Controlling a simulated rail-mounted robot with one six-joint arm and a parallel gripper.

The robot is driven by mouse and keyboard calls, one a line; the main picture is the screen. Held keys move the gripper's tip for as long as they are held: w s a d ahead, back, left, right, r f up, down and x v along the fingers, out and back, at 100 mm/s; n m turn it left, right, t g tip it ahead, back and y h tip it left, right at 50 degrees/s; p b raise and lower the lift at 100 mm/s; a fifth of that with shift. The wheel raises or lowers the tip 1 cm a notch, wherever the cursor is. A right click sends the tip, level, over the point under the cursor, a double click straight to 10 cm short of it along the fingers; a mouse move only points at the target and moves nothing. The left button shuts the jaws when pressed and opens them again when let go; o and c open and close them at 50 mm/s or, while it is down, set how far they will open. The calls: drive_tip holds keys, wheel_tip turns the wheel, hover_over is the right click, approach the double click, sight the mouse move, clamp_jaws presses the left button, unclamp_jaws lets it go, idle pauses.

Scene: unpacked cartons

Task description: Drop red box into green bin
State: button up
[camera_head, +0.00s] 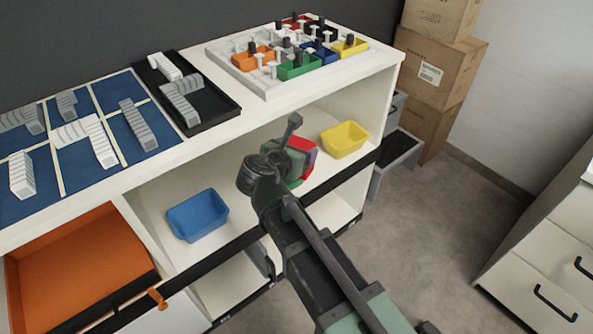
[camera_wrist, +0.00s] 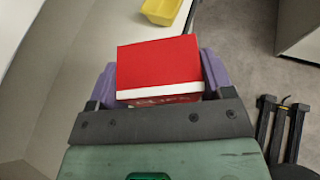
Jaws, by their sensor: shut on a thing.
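The red box (camera_wrist: 158,62) has a white band with lettering along its lower edge in the wrist view. My gripper (camera_wrist: 160,75) is shut on it, with a purple finger on each side. In the head view, the red box (camera_head: 301,143) shows partly beyond my wrist, in front of the middle of the shelf. Green patches show around it there, at least partly my gripper's green body. I cannot tell whether a green bin stands behind; my arm covers that part of the shelf. A small green bin (camera_head: 299,68) sits in the tray on the counter top.
A blue bin (camera_head: 198,215) stands on the shelf to the left, and a yellow bin (camera_head: 344,139) to the right. The counter (camera_head: 260,112) overhangs the shelf. An orange drawer (camera_head: 75,262) is open at lower left.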

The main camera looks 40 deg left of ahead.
drive_tip(key=w+a+f+m+h+b, duration=0.55)
drive_tip(key=w+a+f+b, duration=0.45)
drive_tip(key=a+f, duration=0.2)
drive_tip(key=shift+g+h, duration=0.5)
drive_tip(key=shift+h, duration=0.05)
drive_tip(key=f+b, duration=0.3)
drive_tip(key=b, duration=0.1)
drive_tip(key=s+f+b, duration=0.1)
drive_tip(key=f+b, duration=0.1)
drive_tip(key=shift+d+f, duration=0.35)
drive_tip(key=o, duration=1)
drive_tip(key=shift+c, duration=0.2)
drive_tip(key=p+v, duration=0.4)
drive_tip(key=v, duration=0.6)
drive_tip(key=shift+s, duration=0.35)
drive_tip(key=shift+a+r, duration=0.15)
